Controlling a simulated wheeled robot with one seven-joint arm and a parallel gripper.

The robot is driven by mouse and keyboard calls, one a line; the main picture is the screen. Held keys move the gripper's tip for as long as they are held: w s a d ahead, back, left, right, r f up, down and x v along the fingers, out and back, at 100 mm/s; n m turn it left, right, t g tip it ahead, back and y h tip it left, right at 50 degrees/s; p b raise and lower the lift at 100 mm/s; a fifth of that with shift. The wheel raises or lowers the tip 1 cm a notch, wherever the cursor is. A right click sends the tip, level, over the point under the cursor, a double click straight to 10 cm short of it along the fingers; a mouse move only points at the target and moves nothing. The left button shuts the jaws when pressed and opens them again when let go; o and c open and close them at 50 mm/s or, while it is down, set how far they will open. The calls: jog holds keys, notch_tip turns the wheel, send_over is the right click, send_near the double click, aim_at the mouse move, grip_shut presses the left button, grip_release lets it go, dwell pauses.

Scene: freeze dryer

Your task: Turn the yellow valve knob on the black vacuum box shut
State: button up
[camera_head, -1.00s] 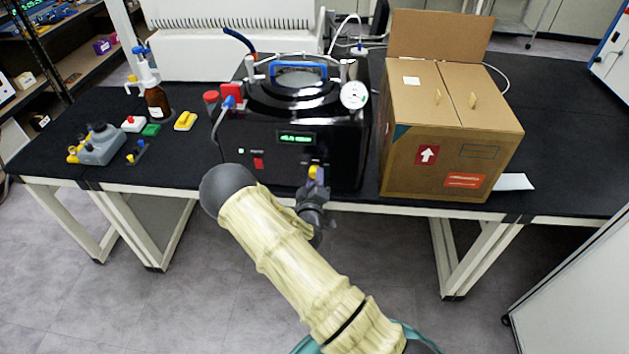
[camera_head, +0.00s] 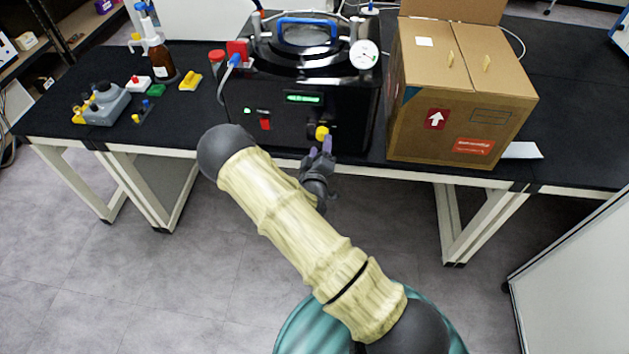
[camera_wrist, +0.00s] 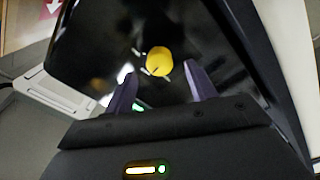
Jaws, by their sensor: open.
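The black vacuum box (camera_head: 345,122) stands on the black bench with a green display and a red switch on its front. Its yellow valve knob (camera_head: 322,133) sits low on the front face, right of the switch. My gripper (camera_head: 320,150) is just in front of and slightly below the knob. In the wrist view the yellow knob (camera_wrist: 158,61) shows ahead of the gap between my two purple fingertips (camera_wrist: 160,85). The fingers are apart, with nothing between them, and do not appear to touch the knob.
A cardboard box (camera_head: 455,100) stands close to the right of the vacuum box. A pressure gauge (camera_head: 364,55) and a blue handle (camera_head: 308,30) are on its top. A brown bottle (camera_head: 160,60) and small coloured items stand to the left.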

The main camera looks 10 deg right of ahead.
jog(key=b+v, duration=0.2)
jog(key=v, duration=1.2)
jog(key=shift+s+b, duration=0.2)
jog(key=shift+b, duration=0.15)
jog(key=s+d+r+m+g+y+p, duration=0.2)
jog(key=s+r+m+g, duration=0.1)
jog(key=s+r+g, duration=0.3)
jog(key=s+d+r+m+g+y+p, duration=0.2)
jog(key=s+d+r+m+g+y, duration=0.1)
jog(key=s+r+g, duration=0.3)
notch_tip(320, 180, up, 4)
jog(key=m+g, duration=0.1)
jog(key=g, duration=0.1)
jog(key=shift+d+m+g+y, duration=0.15)
jog(key=shift+m+g+y, duration=0.15)
